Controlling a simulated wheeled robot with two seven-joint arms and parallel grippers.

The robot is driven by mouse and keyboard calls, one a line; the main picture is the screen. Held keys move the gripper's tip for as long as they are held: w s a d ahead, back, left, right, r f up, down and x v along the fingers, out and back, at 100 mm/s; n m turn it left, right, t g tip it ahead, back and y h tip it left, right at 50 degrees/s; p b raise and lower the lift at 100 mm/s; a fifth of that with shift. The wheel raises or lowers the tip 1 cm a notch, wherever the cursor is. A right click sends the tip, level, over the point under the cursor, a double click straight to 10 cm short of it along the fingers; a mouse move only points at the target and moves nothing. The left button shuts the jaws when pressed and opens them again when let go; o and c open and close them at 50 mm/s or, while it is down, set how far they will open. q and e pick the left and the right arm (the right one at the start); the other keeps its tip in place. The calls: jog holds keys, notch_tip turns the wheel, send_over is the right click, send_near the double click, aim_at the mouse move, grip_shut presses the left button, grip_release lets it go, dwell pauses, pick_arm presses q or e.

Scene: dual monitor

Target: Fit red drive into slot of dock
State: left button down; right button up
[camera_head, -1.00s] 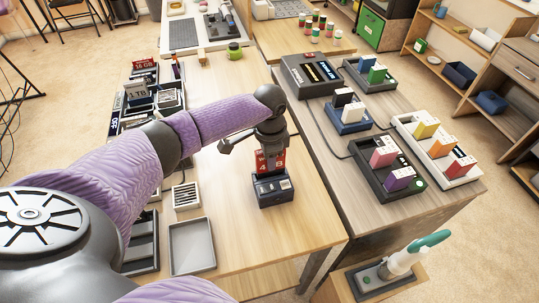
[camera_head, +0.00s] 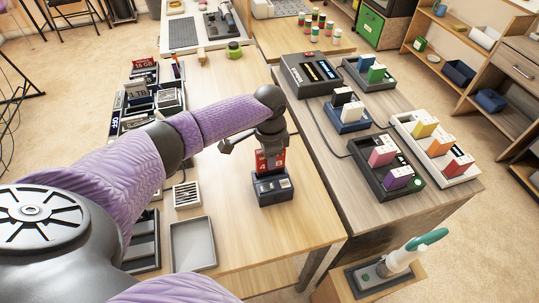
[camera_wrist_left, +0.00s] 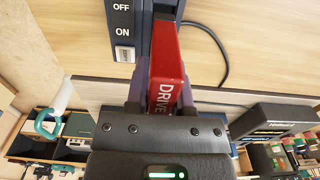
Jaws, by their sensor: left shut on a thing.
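The red drive (camera_head: 268,161) is upright in the head view, its lower end at the top of the dark blue dock (camera_head: 273,190). In the left wrist view the red drive (camera_wrist_left: 168,65) stands between the fingers, with white DRIVE lettering. The dock (camera_wrist_left: 122,30) there shows OFF and ON labels and a white switch. My left gripper (camera_head: 270,140) is shut on the drive, above the dock; its fingers (camera_wrist_left: 160,100) show in the wrist view. The slot is hidden, so how deep the drive sits cannot be told. My right gripper is not in view.
A grey tray (camera_head: 192,246) and a vented box (camera_head: 186,195) lie left of the dock. Boxes and drives crowd the table's left edge. On the right table stand a black box (camera_head: 312,75) and several docks with coloured drives (camera_head: 437,148). Bare wood surrounds the dock.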

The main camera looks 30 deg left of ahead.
pick_arm(q)
jog(key=shift+f, duration=0.2)
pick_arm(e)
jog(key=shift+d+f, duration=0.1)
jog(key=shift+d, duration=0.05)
pick_arm(q)
jog(key=shift+f+b, duration=0.3)
jog(key=shift+f, duration=0.1)
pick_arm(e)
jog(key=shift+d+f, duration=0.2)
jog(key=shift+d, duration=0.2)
pick_arm(q)
jog(key=shift+f, duration=0.35)
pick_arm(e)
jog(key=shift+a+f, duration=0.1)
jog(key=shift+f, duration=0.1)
pick_arm(q)
jog(key=shift+f, duration=0.1)
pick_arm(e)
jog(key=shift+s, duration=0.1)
pick_arm(q)
jog(key=shift+f+b, duration=0.4)
jog(key=shift+b, duration=0.1)
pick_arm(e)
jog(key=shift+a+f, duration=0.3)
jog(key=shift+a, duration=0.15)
